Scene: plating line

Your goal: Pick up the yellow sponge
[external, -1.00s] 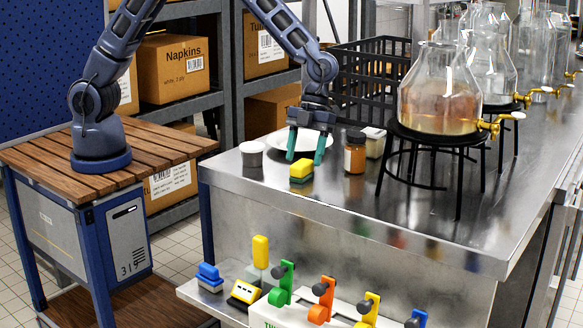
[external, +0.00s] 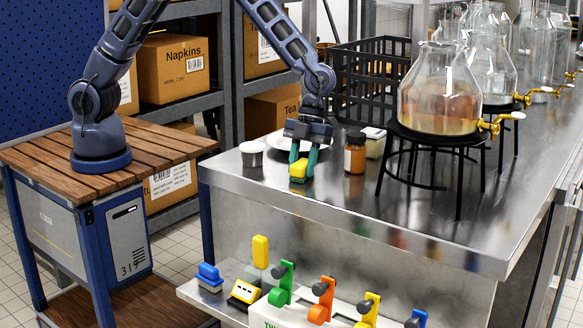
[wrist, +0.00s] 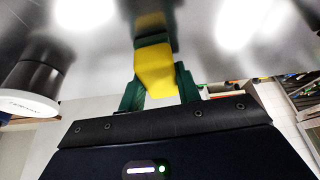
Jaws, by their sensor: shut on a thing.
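The yellow sponge (external: 299,170) with a green layer is at the front left part of the steel counter. My gripper (external: 302,171) points down over it, its two green fingers on either side and shut on it. In the wrist view the sponge (wrist: 155,73) sits between the green fingers (wrist: 158,80). I cannot tell whether the sponge is clear of the counter or still touching it.
A white-lidded cup (external: 251,153) stands left of the sponge and a brown spice jar (external: 355,153) stands to its right. A glass dispenser on a black stand (external: 438,135) is farther right. The counter front edge is close.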

